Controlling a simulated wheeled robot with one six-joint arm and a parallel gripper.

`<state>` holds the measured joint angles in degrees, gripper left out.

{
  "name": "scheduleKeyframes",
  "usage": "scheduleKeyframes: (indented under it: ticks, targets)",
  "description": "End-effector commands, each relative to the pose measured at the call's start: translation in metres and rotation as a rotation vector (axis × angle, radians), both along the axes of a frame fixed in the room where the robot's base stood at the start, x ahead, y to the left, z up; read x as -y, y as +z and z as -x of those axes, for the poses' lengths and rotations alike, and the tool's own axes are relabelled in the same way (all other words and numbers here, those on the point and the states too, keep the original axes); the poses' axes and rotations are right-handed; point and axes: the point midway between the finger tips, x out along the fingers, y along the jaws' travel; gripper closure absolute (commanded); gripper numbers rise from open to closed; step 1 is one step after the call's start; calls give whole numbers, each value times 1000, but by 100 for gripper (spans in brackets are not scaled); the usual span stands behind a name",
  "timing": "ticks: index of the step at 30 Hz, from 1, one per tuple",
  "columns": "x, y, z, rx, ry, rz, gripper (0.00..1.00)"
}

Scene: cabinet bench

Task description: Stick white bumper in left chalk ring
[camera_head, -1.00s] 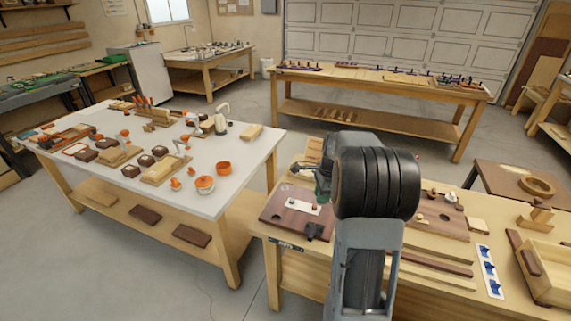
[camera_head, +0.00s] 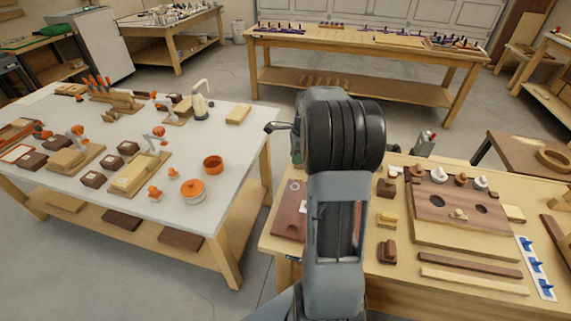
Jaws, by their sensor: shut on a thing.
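A reddish-brown board (camera_head: 289,222) lies at the left end of the near bench, partly covered by my arm. A small pale ring, which looks like the left chalk ring (camera_head: 295,186), shows near its far edge. No bumper shows in the ring. A bit of a white card (camera_head: 304,207) shows beside my arm; the rest is hidden. My gripper (camera_head: 280,127) shows only as a dark part left of my black wrist, raised above the bench. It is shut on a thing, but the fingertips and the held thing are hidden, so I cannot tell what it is.
A larger brown board (camera_head: 450,226) with knobs and dark holes lies right of my arm. Small wooden blocks (camera_head: 387,220) stand between. Wood strips (camera_head: 473,281) and a white card with blue pieces (camera_head: 537,268) lie nearer. A white-topped table (camera_head: 232,132) stands left across a gap.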

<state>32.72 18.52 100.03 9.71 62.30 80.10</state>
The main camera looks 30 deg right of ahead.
Motion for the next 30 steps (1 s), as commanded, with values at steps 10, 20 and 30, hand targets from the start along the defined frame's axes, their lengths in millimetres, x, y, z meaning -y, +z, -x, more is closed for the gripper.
scheduleKeyframes:
  ticks: [10,20,30]
  targets:
    - [0,-50,0,1,1,1,90]
    - [-1,-64,0,1,4,0,90]
    - [-2,-87,0,1,4,0,90]
